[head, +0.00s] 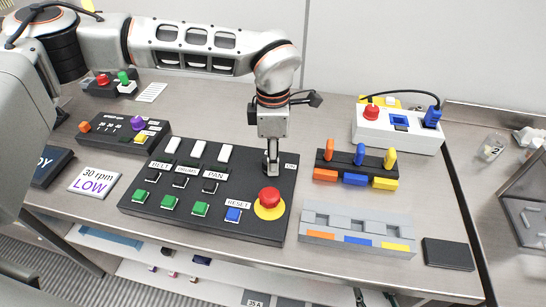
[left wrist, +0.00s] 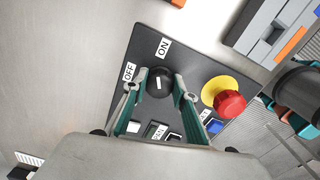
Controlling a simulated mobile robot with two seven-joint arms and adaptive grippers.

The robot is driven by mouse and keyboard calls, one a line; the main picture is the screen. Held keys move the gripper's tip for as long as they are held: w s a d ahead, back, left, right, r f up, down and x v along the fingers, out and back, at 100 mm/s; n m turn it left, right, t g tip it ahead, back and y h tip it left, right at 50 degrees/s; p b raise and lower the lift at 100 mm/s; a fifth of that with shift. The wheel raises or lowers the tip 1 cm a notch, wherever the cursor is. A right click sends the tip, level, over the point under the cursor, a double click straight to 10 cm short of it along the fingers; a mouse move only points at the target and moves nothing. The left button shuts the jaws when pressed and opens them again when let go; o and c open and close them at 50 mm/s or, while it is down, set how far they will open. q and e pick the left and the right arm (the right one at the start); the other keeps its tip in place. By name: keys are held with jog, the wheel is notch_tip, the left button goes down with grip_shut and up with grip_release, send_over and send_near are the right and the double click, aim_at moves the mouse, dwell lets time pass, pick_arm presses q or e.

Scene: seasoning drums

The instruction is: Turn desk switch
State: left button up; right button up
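The desk switch is a round black knob (left wrist: 159,85) with a white pointer line, on the black control panel (left wrist: 150,45). An OFF label (left wrist: 129,72) and an ON label (left wrist: 163,47) stand beside it. My left gripper (left wrist: 158,80) has its fingers apart, one on each side of the knob; whether they touch it is unclear. In the head view my left gripper (head: 271,170) points down at the back right of the control panel (head: 150,208), where it hides the knob. The ON label (head: 291,166) shows beside it. My right gripper is not in view.
A red emergency button (head: 269,197) on a yellow base is close in front of the gripper. White, black, green and blue buttons fill the panel's left. A block with coloured levers (head: 355,170) and a grey tray (head: 350,224) stand to the right.

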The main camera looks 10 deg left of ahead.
pick_arm(q)
jog(key=shift+c, duration=1.4)
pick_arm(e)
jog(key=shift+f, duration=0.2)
pick_arm(q)
jog(key=shift+n+b, duration=0.65)
jog(key=shift+n, duration=0.35)
jog(key=n+b, duration=0.1)
jog(key=n, duration=0.1)
jog(key=shift+w+n, duration=0.1)
jog(key=shift+n, duration=0.2)
jog(key=n+b, duration=0.1)
jog(key=n, duration=0.2)
jog(key=shift+a+n, duration=0.1)
jog(key=shift+n, duration=0.2)
jog(key=n, duration=0.3)
jog(key=shift+w, duration=0.1)
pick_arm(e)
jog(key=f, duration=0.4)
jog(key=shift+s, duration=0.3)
pick_arm(q)
jog(key=shift+n, duration=0.4)
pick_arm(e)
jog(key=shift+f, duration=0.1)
pick_arm(q)
jog(key=shift+r+b, duration=0.1)
jog(key=shift+b, duration=0.2)
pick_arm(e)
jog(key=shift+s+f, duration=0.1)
